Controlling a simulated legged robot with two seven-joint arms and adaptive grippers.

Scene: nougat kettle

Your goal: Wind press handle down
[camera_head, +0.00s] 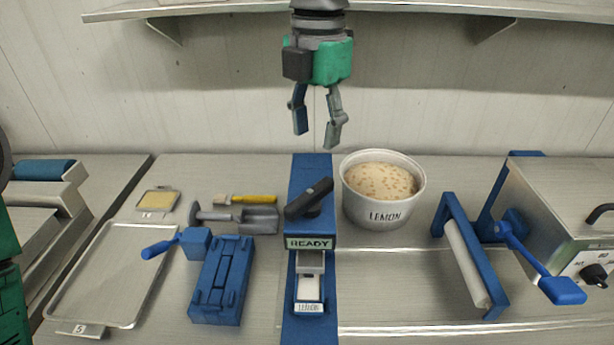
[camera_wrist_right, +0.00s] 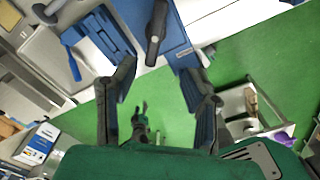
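The blue press (camera_head: 300,172) stands at the middle of the counter, with a READY sign on its front. Its dark bar handle (camera_head: 309,199) lies tilted across the top, the right end higher in the head view. The handle also shows in the right wrist view (camera_wrist_right: 156,32), ahead of the fingers. My right gripper (camera_head: 316,122) hangs above the press, fingers pointing down, open and empty. Its spread fingers also show in the wrist view (camera_wrist_right: 158,88), apart from the handle. My left gripper's fingers are outside the head view; only green arm parts show at the left edge.
A roller frame (camera_head: 466,262) and a steel machine (camera_head: 550,215) stand right. A shelf (camera_head: 420,8) runs above.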

